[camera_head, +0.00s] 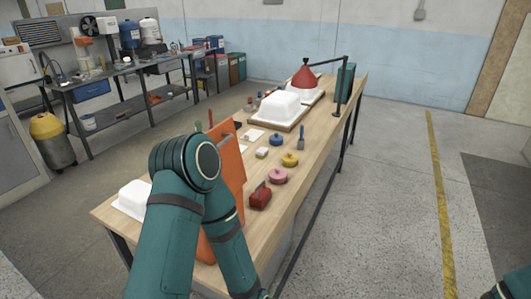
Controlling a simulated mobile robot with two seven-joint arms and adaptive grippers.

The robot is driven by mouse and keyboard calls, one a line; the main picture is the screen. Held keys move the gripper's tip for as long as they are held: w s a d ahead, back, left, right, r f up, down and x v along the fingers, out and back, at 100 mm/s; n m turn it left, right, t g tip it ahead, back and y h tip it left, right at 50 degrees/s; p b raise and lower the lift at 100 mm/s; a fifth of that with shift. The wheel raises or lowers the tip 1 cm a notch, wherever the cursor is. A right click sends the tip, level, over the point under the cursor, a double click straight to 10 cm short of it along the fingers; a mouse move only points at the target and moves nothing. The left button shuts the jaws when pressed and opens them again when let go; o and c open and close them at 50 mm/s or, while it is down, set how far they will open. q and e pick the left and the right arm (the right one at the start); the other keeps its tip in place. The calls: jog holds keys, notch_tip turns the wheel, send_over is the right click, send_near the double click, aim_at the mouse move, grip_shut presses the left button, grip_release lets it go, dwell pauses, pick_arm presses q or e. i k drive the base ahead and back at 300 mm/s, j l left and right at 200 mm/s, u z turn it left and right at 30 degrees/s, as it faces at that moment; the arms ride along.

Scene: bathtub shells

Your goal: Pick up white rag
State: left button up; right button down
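No white rag can be told for certain. A thin flat white piece (253,135) lies on the wooden table (318,140) near its middle, and a small white block (262,152) is beside it. A white boxy object (134,195) sits at the table's near left corner, partly hidden behind my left arm. My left arm is bent across the near end of the table, and its gripper is out of view. Only a bit of my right arm shows at the bottom right corner, and its gripper is out of view.
A white tub-like shell (278,104) and a red funnel shape (304,77) stand farther back. An orange panel (230,170) stands upright by my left arm. Blue, yellow and pink discs and a red block (260,198) line the right side. Floor right of the table is clear.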

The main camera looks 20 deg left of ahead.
aim_at(261, 153)
jog(key=i+l, duration=1.55)
jog(key=i, duration=0.2)
jog(key=i+l+u, duration=0.2)
jog(key=i+l, duration=0.15)
jog(key=i+l+u, duration=0.2)
jog(key=i+l, duration=0.15)
jog(key=l, duration=0.15)
